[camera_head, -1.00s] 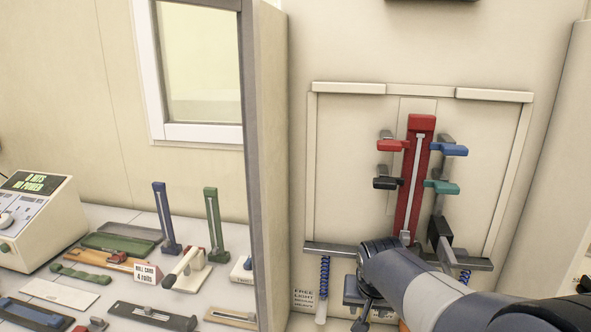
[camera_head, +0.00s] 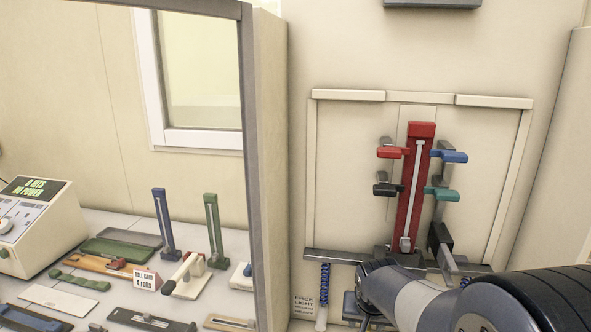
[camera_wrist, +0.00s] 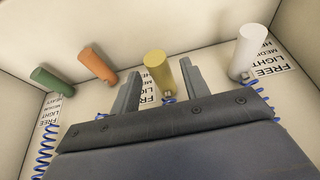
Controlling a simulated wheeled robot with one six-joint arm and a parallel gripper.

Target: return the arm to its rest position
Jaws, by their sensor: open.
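My arm (camera_head: 425,303) enters the camera_head view at the lower right, in front of the panel with the red upright gauge (camera_head: 415,190). Its far end points left and down, and I cannot make out the fingers there. In the camera_wrist view my gripper (camera_wrist: 160,76) has its two grey fingers apart with nothing held between them. A yellow cylinder (camera_wrist: 158,70) shows beyond the gap between the fingers, apart from them as far as I can tell.
Green (camera_wrist: 52,82), orange (camera_wrist: 98,65) and white (camera_wrist: 252,50) cylinders stand around the gripper, with blue coiled cords nearby. A partition (camera_head: 268,170) divides the panel from a table (camera_head: 120,222) of tools at the left. Red, blue, black and teal levers flank the gauge.

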